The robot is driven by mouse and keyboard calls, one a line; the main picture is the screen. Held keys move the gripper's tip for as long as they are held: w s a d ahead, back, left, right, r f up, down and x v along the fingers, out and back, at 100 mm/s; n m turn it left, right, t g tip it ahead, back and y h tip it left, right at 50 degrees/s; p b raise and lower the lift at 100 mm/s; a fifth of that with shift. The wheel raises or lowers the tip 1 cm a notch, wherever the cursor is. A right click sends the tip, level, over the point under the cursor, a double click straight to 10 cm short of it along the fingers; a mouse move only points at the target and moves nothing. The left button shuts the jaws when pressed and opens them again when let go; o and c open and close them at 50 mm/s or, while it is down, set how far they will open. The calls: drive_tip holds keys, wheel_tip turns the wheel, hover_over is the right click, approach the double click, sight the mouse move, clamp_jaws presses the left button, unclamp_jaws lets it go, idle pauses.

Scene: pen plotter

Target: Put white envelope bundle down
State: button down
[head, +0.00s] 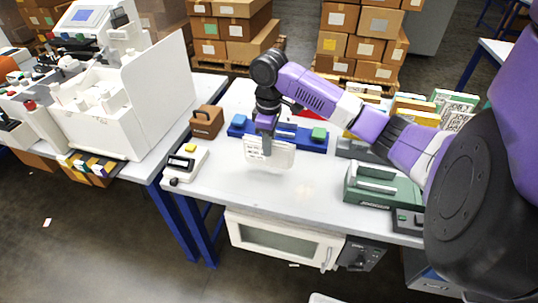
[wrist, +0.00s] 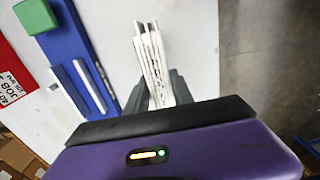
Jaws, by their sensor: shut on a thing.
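The white envelope bundle (head: 270,153) is upright in my gripper (head: 268,138), over the front part of the white table (head: 300,178). In the head view its lower edge appears close above the tabletop, with a faint shadow below; I cannot tell whether it touches. In the wrist view the bundle (wrist: 152,62) shows edge-on as several white layers between the two dark fingers (wrist: 158,92). My gripper is shut on it.
A small white device (head: 184,164) stands left, a brown box (head: 206,121) back left, a green machine (head: 382,187) right. The tabletop around the bundle's front is clear.

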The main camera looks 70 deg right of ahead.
drive_tip(key=shift+f, duration=2.3)
drive_tip(key=shift+f, duration=0.1)
drive_tip(key=c, duration=1.1)
unclamp_jaws()
